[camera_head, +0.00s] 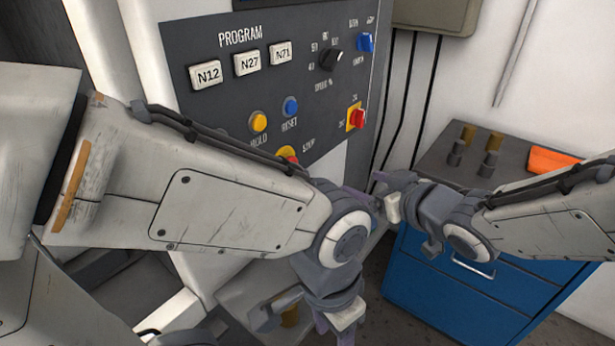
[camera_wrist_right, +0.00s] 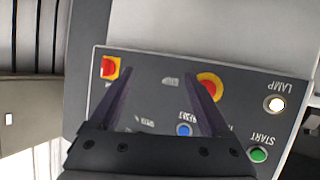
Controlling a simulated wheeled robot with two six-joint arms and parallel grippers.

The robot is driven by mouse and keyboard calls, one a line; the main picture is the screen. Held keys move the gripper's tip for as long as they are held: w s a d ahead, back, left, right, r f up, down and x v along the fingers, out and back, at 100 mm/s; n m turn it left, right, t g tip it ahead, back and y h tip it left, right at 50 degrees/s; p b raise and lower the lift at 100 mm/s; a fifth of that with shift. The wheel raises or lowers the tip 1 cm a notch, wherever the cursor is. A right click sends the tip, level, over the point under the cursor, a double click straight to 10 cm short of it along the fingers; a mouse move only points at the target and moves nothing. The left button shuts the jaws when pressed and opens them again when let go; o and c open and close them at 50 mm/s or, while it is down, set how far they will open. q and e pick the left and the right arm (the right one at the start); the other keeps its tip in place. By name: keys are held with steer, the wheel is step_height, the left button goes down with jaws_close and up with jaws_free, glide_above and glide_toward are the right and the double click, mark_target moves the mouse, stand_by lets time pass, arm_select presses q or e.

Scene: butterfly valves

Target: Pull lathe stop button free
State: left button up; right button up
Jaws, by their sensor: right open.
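The stop button (camera_wrist_right: 210,85) is a red mushroom head on a yellow ring. In the head view its top (camera_head: 288,153) peeks out above my left forearm, which hides the rest. My right gripper (camera_wrist_right: 162,84) is open and empty, with its dark fingers spread before the panel. In the wrist view one finger overlaps the button's edge; contact cannot be told. In the head view the right gripper (camera_head: 372,198) is right of and below the button, partly behind my left arm. My left gripper (camera_head: 336,326) points down at the bottom edge, its jaws unclear.
The dark control panel (camera_head: 212,104) carries a yellow hold button (camera_head: 258,122), a blue reset button (camera_head: 290,106) and a red switch (camera_head: 357,118). A green start button (camera_wrist_right: 258,154) and a lamp (camera_wrist_right: 275,104) also show. A blue cabinet (camera_head: 470,290) stands at the right.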

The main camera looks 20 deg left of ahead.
mark_target(294, 166)
steer(key=a+n+g+y, duration=0.1)
steer(key=a+y, duration=0.1)
steer(key=a, duration=0.2)
steer(key=a+n+g+y+b, duration=0.1)
steer(key=a+y, duration=0.2)
steer(key=a, duration=0.2)
steer(key=a+r+n+g+y+b, duration=0.1)
steer(key=a+n+y, duration=0.1)
steer(key=a, duration=0.3)
steer(key=shift+g+y, duration=0.3)
steer(key=shift+y, duration=0.1)
arm_select(q)
step_height(294, 166, down, 4)
steer(key=shift+r, duration=0.2)
arm_select(e)
steer(key=shift+c, duration=0.3)
